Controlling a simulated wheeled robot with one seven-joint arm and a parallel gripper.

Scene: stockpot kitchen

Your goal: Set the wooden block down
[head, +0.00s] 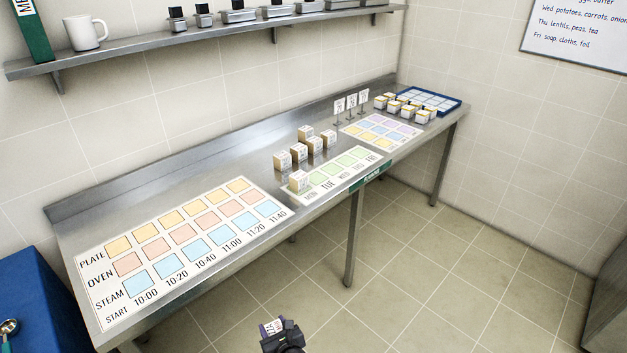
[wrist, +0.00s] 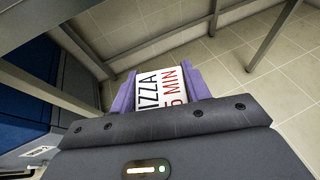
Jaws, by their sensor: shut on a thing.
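My gripper (head: 276,328) shows at the bottom centre of the head view, over the floor in front of the steel table (head: 222,172). It is shut on a wooden block (wrist: 160,88), whose white label shows "IZZA" and "5 MIN" in the wrist view. The purple fingers of my gripper (wrist: 161,78) press on both sides of the block, and the floor and table legs show beyond. In the head view only a small part of the held block (head: 272,326) shows. It is clear of the table.
On the table lie a time chart (head: 128,244) with PLATE, OVEN and STEAM rows, a weekday chart (head: 318,191) with a block (head: 298,180) at its left end, and a coloured grid sheet (head: 381,147). Several blocks (head: 299,152) stand behind the weekday chart.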

